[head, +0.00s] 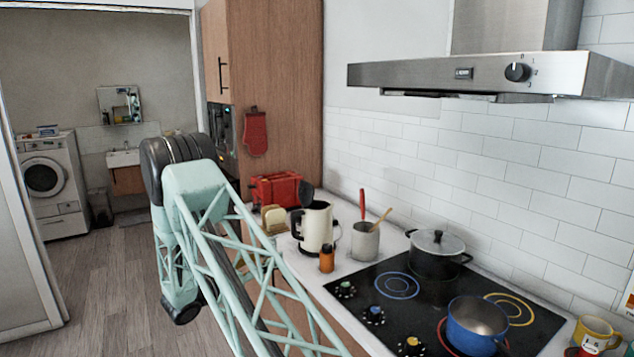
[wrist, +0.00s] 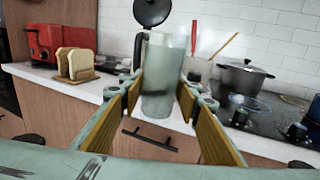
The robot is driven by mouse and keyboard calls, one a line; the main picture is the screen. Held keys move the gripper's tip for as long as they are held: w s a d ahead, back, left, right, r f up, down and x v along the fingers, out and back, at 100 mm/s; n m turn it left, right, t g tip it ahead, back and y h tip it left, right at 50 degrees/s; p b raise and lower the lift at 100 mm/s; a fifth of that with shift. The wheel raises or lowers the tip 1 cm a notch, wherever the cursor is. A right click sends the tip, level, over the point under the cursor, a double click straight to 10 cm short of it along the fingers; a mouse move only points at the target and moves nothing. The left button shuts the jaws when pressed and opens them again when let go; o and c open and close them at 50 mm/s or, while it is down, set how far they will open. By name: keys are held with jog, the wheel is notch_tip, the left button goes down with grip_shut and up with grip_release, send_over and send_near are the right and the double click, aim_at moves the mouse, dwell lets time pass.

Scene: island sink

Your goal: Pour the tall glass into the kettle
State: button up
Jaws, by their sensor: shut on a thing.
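The tall glass (wrist: 165,75) is clear and pale. It stands upright between the wood-coloured pads of my gripper (wrist: 160,92), which is shut on it. The cream kettle (head: 315,231) with a black handle stands on the counter in the head view, its round black lid (head: 306,190) raised. In the wrist view the kettle is mostly behind the glass; its black handle (wrist: 138,52) and raised lid (wrist: 151,10) show. The glass looks apart from the kettle, in front of it. I cannot tell what the glass holds. My gripper and the glass are out of sight in the head view.
An orange bottle (head: 327,258) and a grey utensil pot (head: 365,241) stand close to the kettle. A bread rack (head: 273,219) and red toaster (head: 277,188) are left of it. The hob (head: 400,310) at right holds a black pot (head: 437,255) and blue pot (head: 477,326).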

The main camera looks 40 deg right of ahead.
jog(key=s+d+r+m+g, duration=0.1)
jog(key=d+r, duration=0.3)
jog(key=d, duration=0.5)
jog(key=s+d+r+m+g, duration=0.1)
jog(key=d+r+g, duration=0.1)
jog(key=d+r, duration=0.3)
jog(key=s+d+r+m+g, duration=0.1)
jog(key=d+r, duration=0.4)
jog(key=d, duration=0.8)
jog(key=shift+s+d+r+m+g, duration=0.15)
jog(key=shift+s+d+m+g, duration=0.2)
jog(key=shift+s+g, duration=0.35)
jog(key=shift+w, duration=0.1)
notch_tip(320, 180, up, 8)
jog(key=w+n+p, duration=0.1)
jog(key=n+p, duration=0.4)
jog(key=p, duration=0.4)
jog(key=shift+w+r+n+p, duration=0.15)
jog(key=shift+w+n+p, duration=0.15)
jog(key=shift+w+n, duration=0.05)
jog(key=shift+d, duration=0.1)
jog(key=shift+w+r+n+p, duration=0.45)
jog(key=shift+n+p, duration=0.35)
jog(key=shift+p, duration=0.35)
jog(key=shift+r, duration=0.15)
